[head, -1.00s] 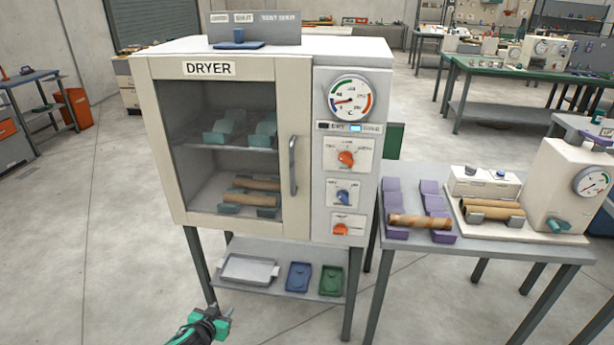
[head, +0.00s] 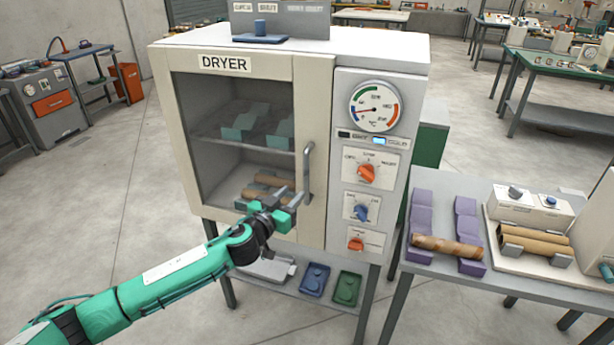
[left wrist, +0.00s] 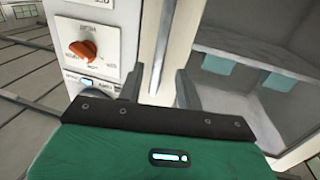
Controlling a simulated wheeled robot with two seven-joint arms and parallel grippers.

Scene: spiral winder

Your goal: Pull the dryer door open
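The dryer (head: 382,165) stands in the middle of the head view. Its cream-framed glass dryer door (head: 312,110) is shut. A grey vertical bar handle (head: 308,165) is on the door's right side; the handle (left wrist: 168,35) also shows in the left wrist view. My left gripper (head: 290,196) is in front of the door, by the lower part of the handle. In the left wrist view its two fingers (left wrist: 158,90) are apart, with the handle in line with the gap. I cannot tell whether the handle is between the fingertips. My right gripper is out of view.
A control panel with a gauge (head: 374,106) and knobs (head: 367,173) is right of the door. Below are a metal tray, a blue tray (head: 315,280) and a green tray (head: 346,288). A side table (head: 432,290) with purple cradles stands close on the right.

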